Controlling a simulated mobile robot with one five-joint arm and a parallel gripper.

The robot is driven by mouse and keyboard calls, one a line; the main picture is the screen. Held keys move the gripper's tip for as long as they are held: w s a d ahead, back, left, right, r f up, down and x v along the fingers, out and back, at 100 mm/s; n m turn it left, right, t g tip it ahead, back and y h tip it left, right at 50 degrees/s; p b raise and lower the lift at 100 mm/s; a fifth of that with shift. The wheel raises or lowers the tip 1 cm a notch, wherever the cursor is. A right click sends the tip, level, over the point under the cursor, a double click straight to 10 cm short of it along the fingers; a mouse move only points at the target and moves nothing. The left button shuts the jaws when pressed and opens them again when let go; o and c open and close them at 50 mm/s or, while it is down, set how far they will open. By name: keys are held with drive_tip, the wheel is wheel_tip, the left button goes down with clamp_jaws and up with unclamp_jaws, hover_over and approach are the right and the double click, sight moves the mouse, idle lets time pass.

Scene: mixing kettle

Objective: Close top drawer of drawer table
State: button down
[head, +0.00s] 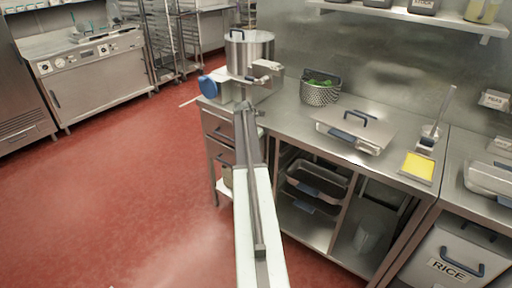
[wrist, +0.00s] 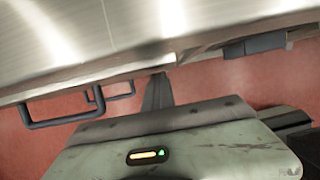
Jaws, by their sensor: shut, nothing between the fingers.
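The drawer table (head: 214,150) is a steel counter with stacked drawers at its left end in the head view. The top drawer (head: 217,123) is partly behind my arm, and I cannot tell whether it stands out from the frame. In the wrist view, a broad steel surface fills the top, with two dark bar handles (wrist: 62,120) hanging below it on the left. My gripper (wrist: 157,90) is shut and empty, its dark fingers close to the underside of that steel; I cannot tell whether they touch. In the head view the fingertips cannot be made out.
A lidded pot (head: 250,50) and a perforated basket (head: 320,92) with greens stand on the counter. A lidded steel pan (head: 353,125) and a yellow-filled container (head: 418,167) are farther right. The red floor (head: 110,190) to the left is clear.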

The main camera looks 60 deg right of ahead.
drive_tip(key=shift+w+d+r, duration=0.1)
drive_tip(key=shift+d, duration=0.4)
drive_tip(key=shift+a, duration=0.1)
drive_tip(key=a+r+p, duration=0.8)
drive_tip(key=r+p, duration=0.1)
drive_tip(key=shift+a, duration=0.2)
